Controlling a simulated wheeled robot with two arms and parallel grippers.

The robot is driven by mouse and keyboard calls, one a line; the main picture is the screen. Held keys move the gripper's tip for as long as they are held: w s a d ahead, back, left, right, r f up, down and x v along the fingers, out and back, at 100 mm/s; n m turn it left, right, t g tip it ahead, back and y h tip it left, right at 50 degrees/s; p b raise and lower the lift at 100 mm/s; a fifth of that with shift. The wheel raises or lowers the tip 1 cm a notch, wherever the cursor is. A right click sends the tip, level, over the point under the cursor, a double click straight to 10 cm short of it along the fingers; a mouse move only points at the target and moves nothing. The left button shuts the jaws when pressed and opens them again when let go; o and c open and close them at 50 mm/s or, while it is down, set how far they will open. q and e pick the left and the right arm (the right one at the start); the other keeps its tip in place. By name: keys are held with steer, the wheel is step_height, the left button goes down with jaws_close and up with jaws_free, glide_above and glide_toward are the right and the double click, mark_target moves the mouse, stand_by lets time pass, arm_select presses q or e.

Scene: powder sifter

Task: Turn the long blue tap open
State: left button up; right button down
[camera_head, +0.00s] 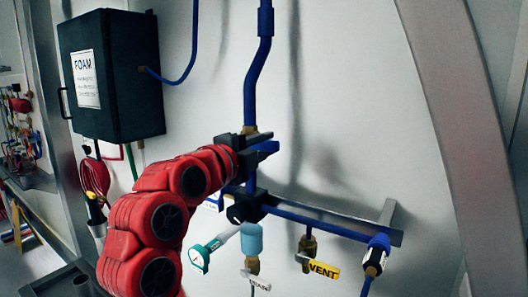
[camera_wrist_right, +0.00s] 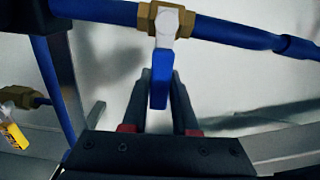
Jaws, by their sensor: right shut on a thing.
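The long blue tap's lever (camera_wrist_right: 159,80) hangs from a pale hub on a brass valve body (camera_wrist_right: 168,20) in the right wrist view. The valve sits in line on a blue pipe. My right gripper (camera_wrist_right: 160,95) has its two dark fingers shut on the lever, one on each side. In the head view, my right gripper (camera_head: 258,146) is at the vertical blue pipe, just below a brass fitting (camera_head: 250,129); it hides most of the tap there. My left gripper is not in view.
A black FOAM box (camera_head: 108,75) hangs on the wall at the left. Below my gripper are a teal tag (camera_head: 198,258), a light blue cap (camera_head: 252,238) and a yellow VENT tag (camera_head: 323,270). A blue pipe (camera_head: 315,222) runs right to a metal bracket (camera_head: 388,218).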

steer(key=shift+r+n+b, duration=0.1)
steer(key=shift+n+b, duration=0.6)
steer(key=shift+b, duration=0.05)
steer(key=shift+r+n+b, duration=0.3)
steer(key=shift+w+a+r+n+b, duration=0.15)
steer(key=shift+r+n+b, duration=0.45)
steer(key=shift+n, duration=0.5)
steer(key=shift+w+a+r+n+b, duration=0.15)
steer(key=shift+a+r+n+b, duration=0.2)
steer(key=shift+r+n, duration=0.45)
steer(key=shift+f+n, duration=0.2)
steer(key=shift+n, duration=0.1)
steer(key=c, duration=0.7)
jaws_free()
